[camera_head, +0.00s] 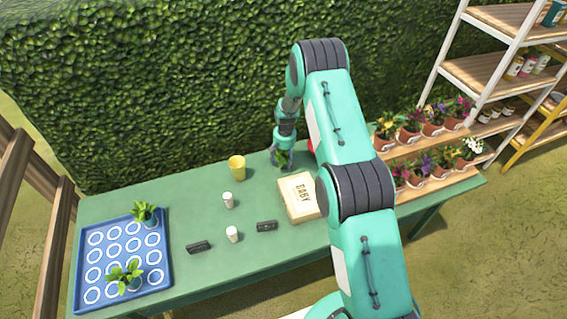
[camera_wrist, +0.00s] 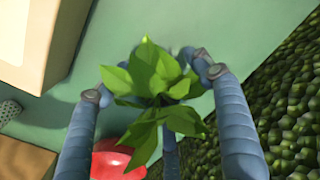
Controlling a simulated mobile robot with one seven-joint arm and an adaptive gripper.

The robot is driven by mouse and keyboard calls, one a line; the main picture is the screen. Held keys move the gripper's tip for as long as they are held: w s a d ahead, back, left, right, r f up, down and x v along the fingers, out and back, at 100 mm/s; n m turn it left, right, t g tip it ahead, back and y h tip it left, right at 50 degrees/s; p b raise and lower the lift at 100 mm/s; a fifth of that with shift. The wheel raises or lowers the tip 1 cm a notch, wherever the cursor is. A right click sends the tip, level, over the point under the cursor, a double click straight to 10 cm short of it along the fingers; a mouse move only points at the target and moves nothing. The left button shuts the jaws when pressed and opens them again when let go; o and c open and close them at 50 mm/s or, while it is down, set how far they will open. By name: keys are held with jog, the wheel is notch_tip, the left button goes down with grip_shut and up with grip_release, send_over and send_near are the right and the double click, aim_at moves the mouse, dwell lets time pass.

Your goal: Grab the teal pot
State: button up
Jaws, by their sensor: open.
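My gripper (camera_head: 281,160) is at the far edge of the green table, pointing down over a leafy green plant. In the wrist view, the plant (camera_wrist: 158,75) sits between the spread blue-grey fingers of my gripper (camera_wrist: 152,84). The fingers stand around the leaves, open, with no clear grip on anything. The leaves hide the plant's pot, so I cannot tell its colour. Two more leafy plants stand in pots on the blue tray, one at the back right (camera_head: 146,213) and one at the front (camera_head: 126,277).
A red rounded object (camera_wrist: 118,158) lies close beside the fingers. A wooden box (camera_head: 300,197) marked "BABY" is nearby. A yellow cup (camera_head: 237,168) and two small white cups stand left. The blue tray (camera_head: 164,262) has white rings. A hedge (camera_head: 150,90) rises behind the table.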

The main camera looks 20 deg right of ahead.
aim_at(283, 157)
jog(key=shift+c, duration=0.2)
jog(key=c, duration=1.4)
jog(key=shift+r+p, duration=0.3)
jog(key=shift+r, duration=4.7)
